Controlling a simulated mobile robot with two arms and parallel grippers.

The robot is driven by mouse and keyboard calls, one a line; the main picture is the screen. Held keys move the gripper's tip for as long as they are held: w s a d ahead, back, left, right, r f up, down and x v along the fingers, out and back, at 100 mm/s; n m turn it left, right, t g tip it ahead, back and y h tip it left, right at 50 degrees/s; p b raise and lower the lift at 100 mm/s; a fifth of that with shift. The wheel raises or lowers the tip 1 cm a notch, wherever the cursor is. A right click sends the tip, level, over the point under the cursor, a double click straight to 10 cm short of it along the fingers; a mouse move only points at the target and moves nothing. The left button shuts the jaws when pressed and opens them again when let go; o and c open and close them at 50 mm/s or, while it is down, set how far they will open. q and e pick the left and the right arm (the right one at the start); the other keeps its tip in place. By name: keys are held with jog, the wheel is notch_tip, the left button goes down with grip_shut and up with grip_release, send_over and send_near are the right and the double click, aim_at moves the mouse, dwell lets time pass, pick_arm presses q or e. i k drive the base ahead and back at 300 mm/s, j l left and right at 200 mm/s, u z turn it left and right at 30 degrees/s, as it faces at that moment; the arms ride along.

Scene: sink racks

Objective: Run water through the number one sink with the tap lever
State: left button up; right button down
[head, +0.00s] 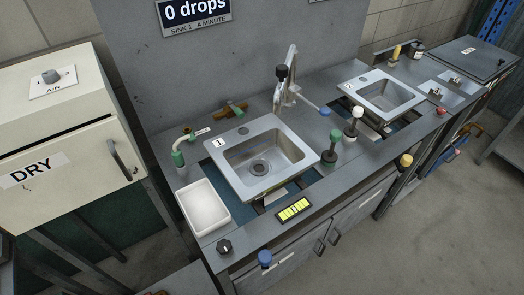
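The number one sink (235,183) is a square steel basin with a "1" label at its back left corner. Its bowl looks empty, with a round drain in the floor. A grey tap (290,80) stands behind its back right corner, with a black knob near its top. A lever with a blue tip (323,112) sticks out low to the right of the tap; I cannot tell for certain that it is the tap lever. No running water is visible. Neither of my grippers is in view.
A sign (194,10) reads "0 drops". A white tray (203,207) sits left of the sink. A green plunger-like handle (331,147) and a white-knobbed one (353,124) stand to its right. A second sink (383,93) lies farther right. A "DRY" cabinet (60,150) is at left.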

aim_at(325, 111)
jog(key=i+l+u, duration=0.2)
jog(key=l+u, duration=0.2)
jog(key=l, duration=0.55)
jog(key=l+u, duration=0.4)
jog(key=l, duration=0.55)
